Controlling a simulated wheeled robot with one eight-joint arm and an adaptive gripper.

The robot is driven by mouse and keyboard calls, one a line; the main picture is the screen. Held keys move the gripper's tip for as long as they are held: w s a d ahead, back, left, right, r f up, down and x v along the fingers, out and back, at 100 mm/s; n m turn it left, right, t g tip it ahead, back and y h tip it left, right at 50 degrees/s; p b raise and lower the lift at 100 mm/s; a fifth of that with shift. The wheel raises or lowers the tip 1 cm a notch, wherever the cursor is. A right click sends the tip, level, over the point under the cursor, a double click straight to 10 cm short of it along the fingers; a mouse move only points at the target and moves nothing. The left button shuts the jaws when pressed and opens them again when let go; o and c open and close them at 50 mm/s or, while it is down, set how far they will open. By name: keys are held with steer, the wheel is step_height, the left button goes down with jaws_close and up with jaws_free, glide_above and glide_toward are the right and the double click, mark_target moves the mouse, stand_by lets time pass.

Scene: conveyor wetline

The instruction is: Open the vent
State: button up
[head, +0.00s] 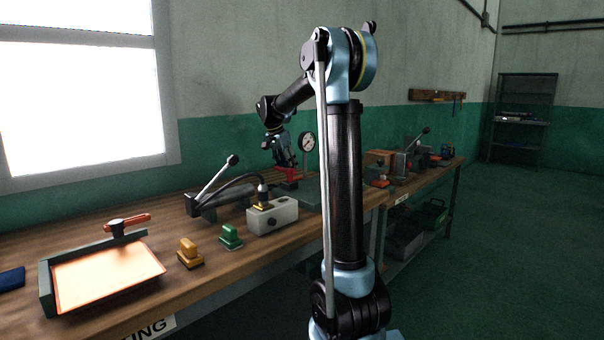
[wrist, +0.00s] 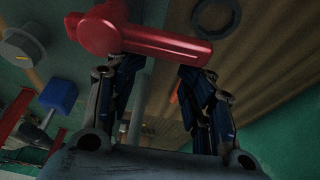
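A red handle (wrist: 160,46) with a round hub lies across the far end of my gripper in the wrist view. In the head view, a small red part (head: 288,178) shows just below my gripper (head: 283,160), close to a round pressure gauge (head: 307,142); it is likely the same handle. My gripper's two fingers are apart in the wrist view (wrist: 160,78), with a gap between them. The handle crosses in front of both fingertips; I cannot tell whether they touch it. No label marks which part is the vent.
A lever pump (head: 210,200) and a pale block (head: 272,215) stand on the wooden bench. Green (head: 230,237) and orange (head: 189,253) buttons sit nearer. A lit tray (head: 52,292) with another red handle (head: 127,223) is at left. Floor at right is clear.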

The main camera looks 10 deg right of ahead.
steer(key=a+r, duration=0.1)
steer(key=s+a+r, duration=0.1)
steer(key=r, duration=0.1)
steer(key=shift+s+a+r, duration=0.1)
steer(key=shift+s+r, duration=0.1)
steer(key=shift+s+a+r, duration=0.35)
steer(key=shift+a+r, duration=0.15)
steer(key=shift+r, duration=0.1)
steer(key=shift+w+r, duration=0.15)
steer(key=shift+d+r, duration=0.2)
steer(key=shift+r, duration=0.4)
